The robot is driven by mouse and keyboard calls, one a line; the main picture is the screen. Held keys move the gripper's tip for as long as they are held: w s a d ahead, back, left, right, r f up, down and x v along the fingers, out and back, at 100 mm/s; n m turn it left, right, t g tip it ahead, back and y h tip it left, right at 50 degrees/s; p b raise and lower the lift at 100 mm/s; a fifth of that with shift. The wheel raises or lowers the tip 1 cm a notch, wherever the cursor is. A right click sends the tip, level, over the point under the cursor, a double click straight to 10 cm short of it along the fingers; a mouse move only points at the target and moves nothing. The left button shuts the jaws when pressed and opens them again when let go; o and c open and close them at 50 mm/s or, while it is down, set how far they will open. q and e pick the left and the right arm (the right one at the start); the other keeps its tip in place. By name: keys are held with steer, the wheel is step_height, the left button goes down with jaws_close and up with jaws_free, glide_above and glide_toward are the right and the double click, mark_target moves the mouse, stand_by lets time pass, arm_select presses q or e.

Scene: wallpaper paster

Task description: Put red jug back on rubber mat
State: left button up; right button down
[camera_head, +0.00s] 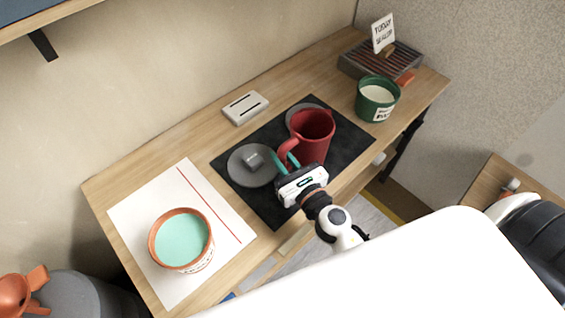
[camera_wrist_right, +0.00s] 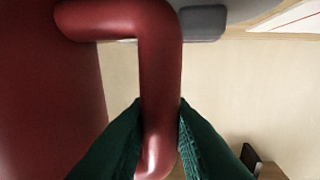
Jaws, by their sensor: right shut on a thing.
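The red jug (camera_head: 314,138) is at the right part of the black rubber mat (camera_head: 352,150) in the head view. My right gripper (camera_head: 286,160) is shut on the jug's handle, with its teal fingers on either side. In the right wrist view, the red handle (camera_wrist_right: 162,75) runs between the green fingertips (camera_wrist_right: 160,135), and the jug's body fills the left side. The jug looks upright. It partly hides a grey disc (camera_head: 298,109) behind it. I cannot tell whether its base touches the mat. My left gripper is not in view.
A second grey disc (camera_head: 240,170) with a small block (camera_head: 253,160) lies left of the jug. A green pot (camera_head: 377,98) stands right of the mat, near a grill rack (camera_head: 355,62) with a sign. An orange-rimmed bucket (camera_head: 181,240) stands on white paper (camera_head: 135,215). A pale slotted block (camera_head: 245,107) lies behind.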

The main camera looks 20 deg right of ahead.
steer(key=shift+r, duration=0.1)
steer(key=shift+f, duration=0.25)
steer(key=c, duration=1.3)
jaws_free()
steer(key=shift+r, duration=0.1)
